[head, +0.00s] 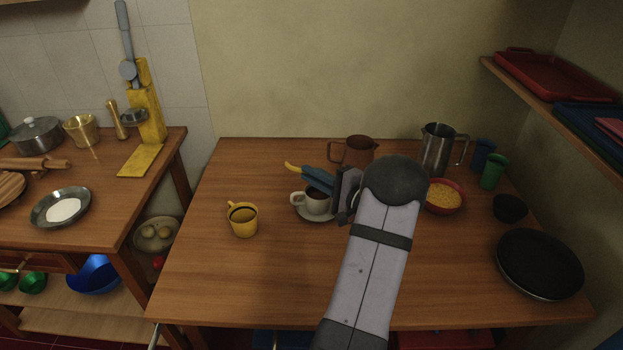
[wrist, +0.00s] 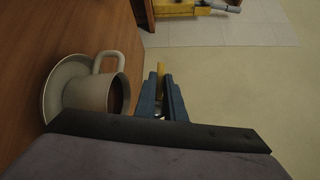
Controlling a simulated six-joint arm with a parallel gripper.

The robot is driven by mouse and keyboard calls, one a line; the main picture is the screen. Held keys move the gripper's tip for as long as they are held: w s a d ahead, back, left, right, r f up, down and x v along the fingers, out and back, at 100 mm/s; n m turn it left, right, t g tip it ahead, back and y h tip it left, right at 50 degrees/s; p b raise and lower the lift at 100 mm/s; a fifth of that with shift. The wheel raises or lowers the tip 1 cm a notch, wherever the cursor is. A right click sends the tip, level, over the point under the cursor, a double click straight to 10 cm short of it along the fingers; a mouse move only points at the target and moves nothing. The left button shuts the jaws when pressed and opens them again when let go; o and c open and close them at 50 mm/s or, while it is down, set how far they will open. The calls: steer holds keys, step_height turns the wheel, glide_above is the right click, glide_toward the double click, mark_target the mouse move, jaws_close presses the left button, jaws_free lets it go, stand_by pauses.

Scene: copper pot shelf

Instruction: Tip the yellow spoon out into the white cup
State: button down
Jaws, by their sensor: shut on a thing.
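The white cup (head: 315,201) stands upright on a saucer (head: 302,212) near the middle of the table, with dark contents. It also shows at the left of the wrist view (wrist: 100,95), with its handle toward the top. My gripper (head: 318,178) is above and just behind the cup, its blue fingers shut on the yellow spoon (head: 291,166). The spoon's yellow end sticks out to the left, past the cup. In the wrist view the spoon (wrist: 161,72) shows between the fingertips (wrist: 164,92). Whether the spoon carries anything cannot be told.
A yellow mug (head: 243,220) stands left of the cup. A brown pitcher (head: 358,150), a steel pitcher (head: 436,150), a red bowl of yellow grains (head: 444,196) and green and blue cups (head: 492,172) stand behind and right. A black pan (head: 539,265) lies at right. The front left is clear.

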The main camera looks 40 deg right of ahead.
steer(key=shift+s+a+f+n+t+b, duration=0.15)
steer(key=shift+n+b, duration=0.3)
steer(key=shift+b, duration=1.05)
steer(key=shift+w+f+n+t+b, duration=0.1)
steer(key=shift+n+t+b, duration=0.3)
steer(key=shift+b, duration=1.05)
steer(key=shift+s+a+f+n+t+b, duration=0.1)
steer(key=shift+n+b, duration=0.45)
steer(key=shift+b, duration=0.95)
steer(key=shift+a+f+n+t+b, duration=0.1)
steer(key=shift+f+n+t+b, duration=0.2)
steer(key=shift+n+b, duration=1.9)
steer(key=shift+f+t+b, duration=0.15)
steer(key=shift+t+b, duration=0.2)
steer(key=shift+b, duration=3.95)
steer(key=shift+b, duration=0.6)
steer(key=shift+f+b, duration=0.15)
steer(key=shift+b, duration=1.2)
steer(key=shift+r, duration=0.35)
steer(key=m+p, duration=0.1)
steer(key=p, duration=0.4)
steer(key=shift+r, duration=0.3)
